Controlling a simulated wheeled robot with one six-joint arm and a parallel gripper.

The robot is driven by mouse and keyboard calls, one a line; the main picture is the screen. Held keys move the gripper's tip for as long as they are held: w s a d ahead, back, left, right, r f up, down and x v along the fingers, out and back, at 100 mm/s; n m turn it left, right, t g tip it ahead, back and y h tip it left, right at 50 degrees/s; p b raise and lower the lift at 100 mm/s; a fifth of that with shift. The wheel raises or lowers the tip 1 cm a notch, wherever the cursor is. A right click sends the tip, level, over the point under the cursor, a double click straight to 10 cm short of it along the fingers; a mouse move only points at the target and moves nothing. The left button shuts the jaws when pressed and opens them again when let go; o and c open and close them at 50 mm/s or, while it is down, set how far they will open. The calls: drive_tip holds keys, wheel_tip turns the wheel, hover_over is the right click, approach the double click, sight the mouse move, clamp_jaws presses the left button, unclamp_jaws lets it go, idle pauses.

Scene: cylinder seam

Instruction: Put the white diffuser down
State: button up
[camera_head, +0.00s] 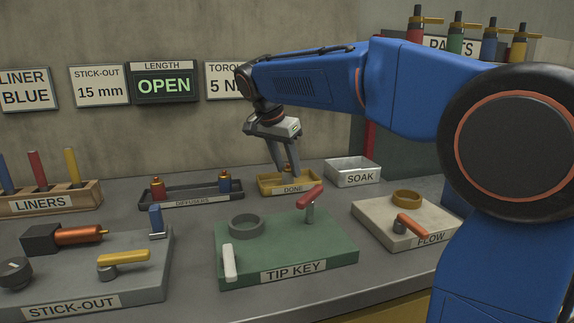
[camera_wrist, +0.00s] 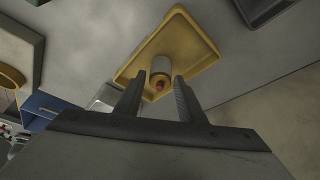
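A white diffuser (camera_wrist: 161,66) shows in the wrist view as a pale cylinder with a reddish-orange centre, inside the yellow DONE tray. The yellow tray (camera_head: 264,187) also shows in the wrist view (camera_wrist: 196,42). My gripper (camera_head: 287,172) points down at the tray, with its fingertips low over it. In the wrist view my two fingers (camera_wrist: 162,82) stand apart, one on each side of the diffuser. Whether they touch it, and whether it rests on the tray floor, I cannot tell. In the head view the fingers mostly hide it; a small coppery part shows between them.
The white SOAK bin (camera_head: 352,181) stands close to the right of the tray. The dark DIFFUSERS tray (camera_head: 190,194), holding a red and a blue piece, is to the left. The green TIP KEY block (camera_head: 287,245) with a raised red lever is in front.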

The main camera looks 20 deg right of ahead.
drive_tip(key=shift+o, duration=0.2)
drive_tip(key=v, duration=1.2)
drive_tip(key=shift+s, duration=0.1)
